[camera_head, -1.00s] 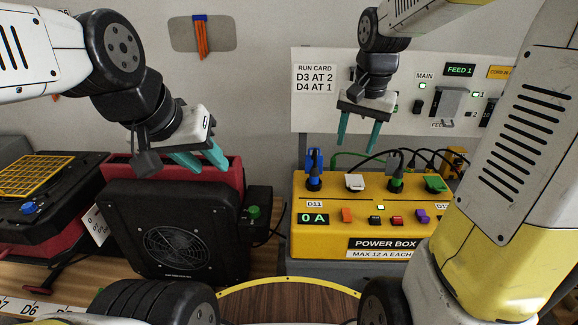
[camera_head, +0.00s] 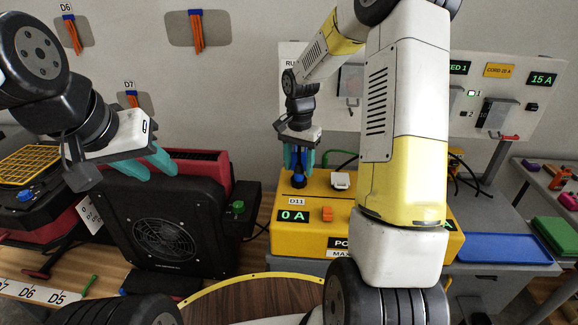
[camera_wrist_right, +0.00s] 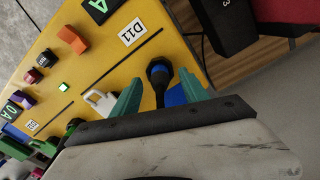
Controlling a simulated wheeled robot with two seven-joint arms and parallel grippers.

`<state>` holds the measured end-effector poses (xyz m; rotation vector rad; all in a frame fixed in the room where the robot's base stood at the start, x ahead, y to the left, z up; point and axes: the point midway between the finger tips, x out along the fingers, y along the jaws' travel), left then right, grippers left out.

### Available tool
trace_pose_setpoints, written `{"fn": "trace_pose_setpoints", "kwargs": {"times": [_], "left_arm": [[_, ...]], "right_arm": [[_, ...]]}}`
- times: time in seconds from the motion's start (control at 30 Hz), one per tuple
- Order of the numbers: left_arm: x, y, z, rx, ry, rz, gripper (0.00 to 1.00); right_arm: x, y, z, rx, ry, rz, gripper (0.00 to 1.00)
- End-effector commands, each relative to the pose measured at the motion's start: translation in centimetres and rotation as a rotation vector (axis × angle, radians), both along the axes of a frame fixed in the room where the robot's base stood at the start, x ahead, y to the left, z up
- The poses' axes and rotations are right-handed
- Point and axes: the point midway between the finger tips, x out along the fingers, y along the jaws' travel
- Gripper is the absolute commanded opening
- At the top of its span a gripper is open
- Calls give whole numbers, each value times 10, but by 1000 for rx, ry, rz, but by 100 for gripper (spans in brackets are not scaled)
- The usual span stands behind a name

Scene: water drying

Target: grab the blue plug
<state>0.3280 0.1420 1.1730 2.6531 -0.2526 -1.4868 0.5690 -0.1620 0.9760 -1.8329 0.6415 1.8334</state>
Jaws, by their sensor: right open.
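The blue plug (camera_head: 299,182) stands in the left socket of the yellow power box (camera_head: 262,236), beside the D11 label. My right gripper (camera_head: 299,166) is over it, pointing down, with its teal fingers on either side of the plug and open. In the right wrist view the plug's black end (camera_wrist_right: 158,70) and some blue show between the fingertips (camera_wrist_right: 160,95); gaps remain on both sides. My left gripper (camera_head: 158,163) is open and empty above the black fan unit. My right arm hides the box's right half.
A white plug (camera_head: 340,180) stands just right of the blue one. The black fan unit (camera_head: 125,230) with a green knob (camera_head: 238,207) is to the left. A blue tray (camera_head: 500,248) lies at the right. The wall panel (camera_head: 545,115) rises behind the box.

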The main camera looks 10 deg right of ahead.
Motion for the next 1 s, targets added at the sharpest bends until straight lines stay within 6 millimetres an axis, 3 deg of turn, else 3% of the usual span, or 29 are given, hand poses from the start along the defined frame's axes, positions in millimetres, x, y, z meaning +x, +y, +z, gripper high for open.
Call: {"fn": "trace_pose_setpoints", "kwargs": {"times": [0.1, 0.37, 0.63, 1.0], "left_arm": [[0, 0, 0, 0, 0, 0, 36], [0, 0, 0, 0, 0, 0, 36], [0, 0, 0, 0, 0, 0, 36], [0, 0, 0, 0, 0, 0, 36]], "right_arm": [[0, 0, -12, 1, 1, -2, 52], [0, 0, -15, 0, -1, -1, 52], [0, 0, -14, 0, -1, -1, 0], [0, 0, -12, 0, -3, -1, 0]]}}
